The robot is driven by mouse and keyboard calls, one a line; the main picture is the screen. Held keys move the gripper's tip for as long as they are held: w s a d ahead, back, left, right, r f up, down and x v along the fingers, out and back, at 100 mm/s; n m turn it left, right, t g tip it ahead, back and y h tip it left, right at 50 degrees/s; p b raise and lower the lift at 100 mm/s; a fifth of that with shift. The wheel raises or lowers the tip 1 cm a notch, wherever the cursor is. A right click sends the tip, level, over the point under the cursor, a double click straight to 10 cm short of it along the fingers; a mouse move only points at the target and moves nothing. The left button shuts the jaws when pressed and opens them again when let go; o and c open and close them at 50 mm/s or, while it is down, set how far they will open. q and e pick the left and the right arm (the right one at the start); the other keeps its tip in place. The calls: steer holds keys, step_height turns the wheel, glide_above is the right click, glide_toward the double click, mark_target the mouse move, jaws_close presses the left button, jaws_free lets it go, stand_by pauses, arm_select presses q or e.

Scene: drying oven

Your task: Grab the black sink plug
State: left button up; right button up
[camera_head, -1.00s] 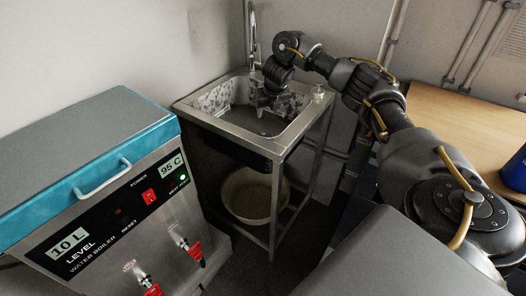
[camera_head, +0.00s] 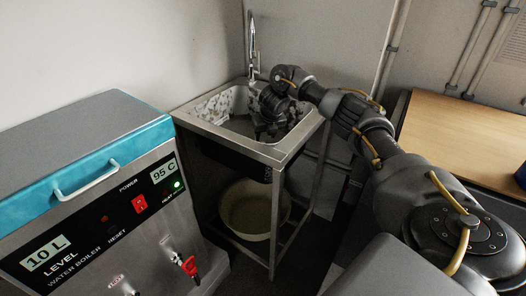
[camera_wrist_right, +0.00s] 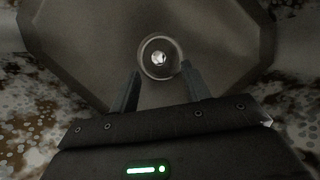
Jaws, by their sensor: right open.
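My right gripper (camera_head: 268,130) is down inside the metal sink (camera_head: 277,152), open and empty. In the right wrist view, its two fingers (camera_wrist_right: 161,72) stand apart over the sink's flat grey bottom. A round ringed piece with a bright middle (camera_wrist_right: 160,58) shows at and just beyond the fingertips, roughly centred between them. I cannot tell whether it is the black plug or the drain fitting, nor whether the fingers touch it. In the head view, the gripper and arm hide the sink bottom there. My left gripper is not in view.
A tap (camera_head: 253,50) rises at the sink's back corner. A water boiler (camera_head: 110,200) stands at the left. A pale bowl (camera_head: 250,210) sits under the sink. A wooden table (camera_head: 465,135) is at the right. The sink walls surround the gripper.

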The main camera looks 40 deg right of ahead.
mark_target(264, 143)
steer(key=shift+b+x, duration=0.55)
steer(key=shift+x, duration=2.1)
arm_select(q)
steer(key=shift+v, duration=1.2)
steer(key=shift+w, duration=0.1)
arm_select(e)
jaws_close()
